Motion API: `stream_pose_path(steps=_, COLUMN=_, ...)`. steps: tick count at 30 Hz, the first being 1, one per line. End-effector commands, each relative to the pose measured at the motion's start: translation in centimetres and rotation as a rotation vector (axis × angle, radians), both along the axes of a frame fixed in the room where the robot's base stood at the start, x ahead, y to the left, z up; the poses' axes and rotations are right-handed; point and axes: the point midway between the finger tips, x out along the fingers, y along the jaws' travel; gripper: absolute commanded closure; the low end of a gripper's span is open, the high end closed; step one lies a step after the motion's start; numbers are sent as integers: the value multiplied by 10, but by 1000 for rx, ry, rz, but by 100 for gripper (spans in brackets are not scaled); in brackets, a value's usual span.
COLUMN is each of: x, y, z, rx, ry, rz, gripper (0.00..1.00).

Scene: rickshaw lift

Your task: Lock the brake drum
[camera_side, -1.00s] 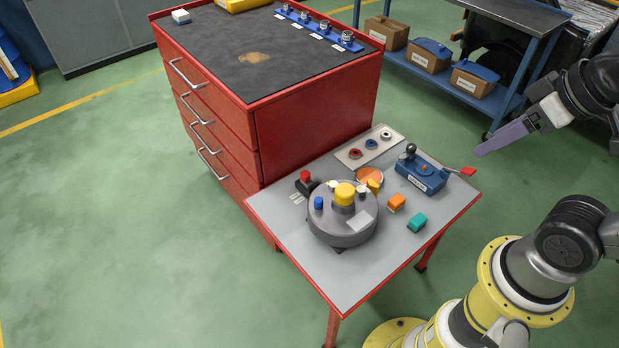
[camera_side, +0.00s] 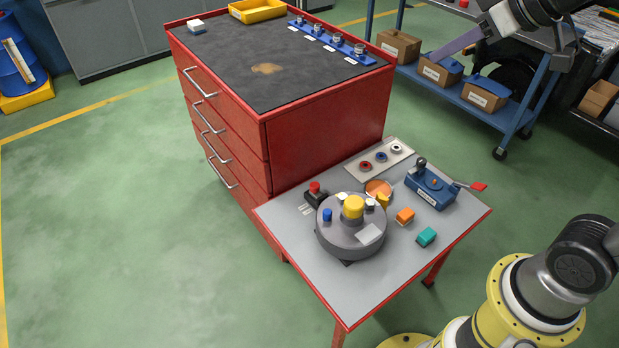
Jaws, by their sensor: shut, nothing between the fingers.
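The brake drum (camera_side: 338,242) is a grey round drum on the grey side table, with a yellow cap (camera_side: 352,206) on top. A blue knob (camera_side: 327,214), pale knobs and a white label (camera_side: 370,234) also show on it. A blue fixture (camera_side: 431,188) with a black knob and a red-tipped lever (camera_side: 478,187) stands behind it to the right. A black box with a red button (camera_side: 314,187) is at the drum's left. My gripper (camera_side: 437,56), with purple fingers, is shut and empty, high at the upper right, well away from the drum.
An orange block (camera_side: 405,216) and a teal block (camera_side: 426,236) lie right of the drum. A plate with ring-shaped parts (camera_side: 372,160) lies behind it. The red drawer cabinet (camera_side: 320,130) adjoins the table. A blue cart with boxes (camera_side: 484,97) stands behind.

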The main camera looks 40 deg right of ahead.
Motion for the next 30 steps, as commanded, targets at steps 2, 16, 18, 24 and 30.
stream_pose_path(steps=2, x=32, y=2, z=3, rx=-4, ry=-1, rz=12, gripper=100)
stream_pose_path(steps=16, x=199, y=12, z=-40, rx=-20, ry=22, rz=60, gripper=100)
stream_pose_path(steps=18, x=221, y=13, z=-57, rx=-21, ry=35, rz=65, gripper=100)
stream_pose_path(steps=24, x=278, y=18, z=-115, rx=-23, ry=75, rz=78, gripper=100)
stream_pose_path(steps=30, x=320, y=23, z=-190, rx=-24, ry=133, rz=88, gripper=100)
